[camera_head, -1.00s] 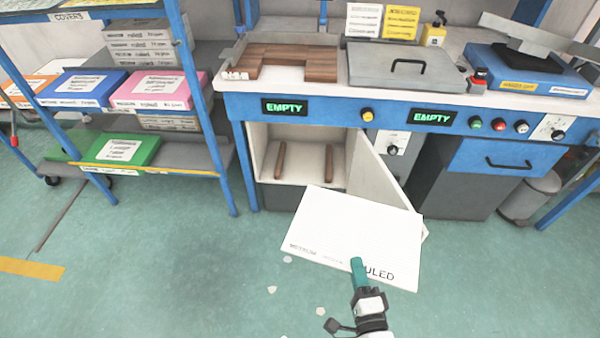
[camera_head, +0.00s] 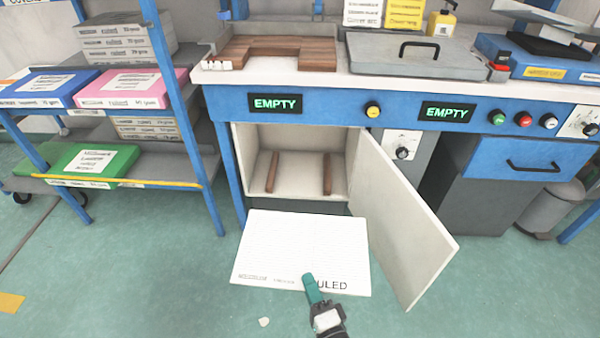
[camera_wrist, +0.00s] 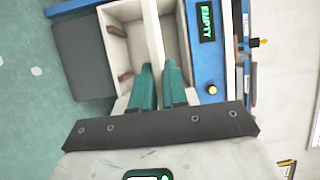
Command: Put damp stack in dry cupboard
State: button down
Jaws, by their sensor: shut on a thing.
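The stack (camera_head: 300,250) is a flat white block of ruled paper with "RULED" printed at its near right corner. My gripper (camera_head: 312,288) is shut on its near edge, and the teal fingers (camera_wrist: 160,78) also show in the wrist view. The stack is held out in front of the low cupboard (camera_head: 298,188), its far edge just below and before the opening. The cupboard is empty apart from two brown wooden rails on its floor. Its white door (camera_head: 400,215) stands open to the right. I cannot tell dampness by sight.
A display (camera_head: 276,103) above the cupboard reads "EMPTY". The blue leg (camera_head: 228,170) bounds the opening on the left. A shelf rack with coloured packs (camera_head: 120,88) stands at left. A grey lidded tray (camera_head: 415,57) is on the bench.

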aim_at(306, 171)
jog(key=i+l, duration=0.1)
jog(key=i, duration=1.65)
